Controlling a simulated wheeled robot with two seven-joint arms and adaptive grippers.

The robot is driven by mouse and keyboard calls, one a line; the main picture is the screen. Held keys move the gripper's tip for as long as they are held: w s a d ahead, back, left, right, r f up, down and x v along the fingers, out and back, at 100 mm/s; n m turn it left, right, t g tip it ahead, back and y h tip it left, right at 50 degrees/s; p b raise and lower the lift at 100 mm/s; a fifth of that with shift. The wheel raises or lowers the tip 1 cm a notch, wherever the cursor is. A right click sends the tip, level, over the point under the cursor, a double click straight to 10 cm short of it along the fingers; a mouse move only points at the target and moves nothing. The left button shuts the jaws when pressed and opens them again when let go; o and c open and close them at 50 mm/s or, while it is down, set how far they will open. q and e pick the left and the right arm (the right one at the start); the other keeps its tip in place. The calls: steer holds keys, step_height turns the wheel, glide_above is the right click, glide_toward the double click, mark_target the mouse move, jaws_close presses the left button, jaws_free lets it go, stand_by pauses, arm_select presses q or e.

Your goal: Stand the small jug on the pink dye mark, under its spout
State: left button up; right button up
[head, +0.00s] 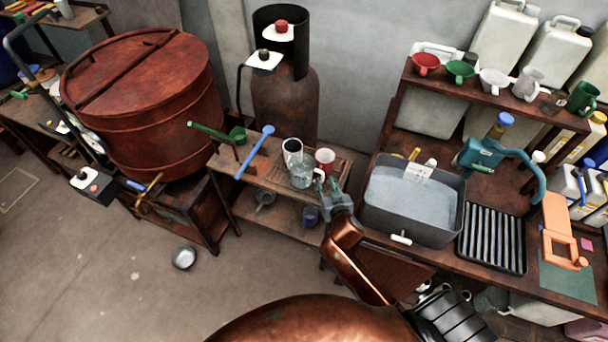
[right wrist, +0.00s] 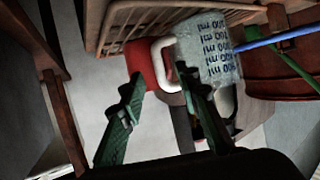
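A small clear jug (head: 302,176) with a white handle stands on the low wooden bench beside a red cup (head: 325,159) and a white mug (head: 292,148). In the right wrist view the jug (right wrist: 208,50) shows dark "ml" markings, and its handle (right wrist: 160,62) lies just ahead of and between my fingertips. My right gripper (head: 334,190) is close to the handle side; its two green fingers (right wrist: 158,82) are apart, with nothing visibly gripped. My left gripper is not in view.
A grey sink (head: 412,222) and a black drain rack (head: 492,238) lie between the jug and the orange stand. A teal pump (head: 482,158) rises behind them. A blue-handled lever (head: 254,152) is left of the jug. A metal bowl (head: 184,257) lies on the floor.

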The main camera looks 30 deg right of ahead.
steer(key=x, duration=0.2)
steer(key=shift+w+d+f, duration=0.1)
steer(key=shift+w+f, duration=0.05)
steer(key=shift+f, duration=0.05)
steer(key=shift+c, duration=0.5)
jaws_close()
steer(key=shift+r, duration=0.1)
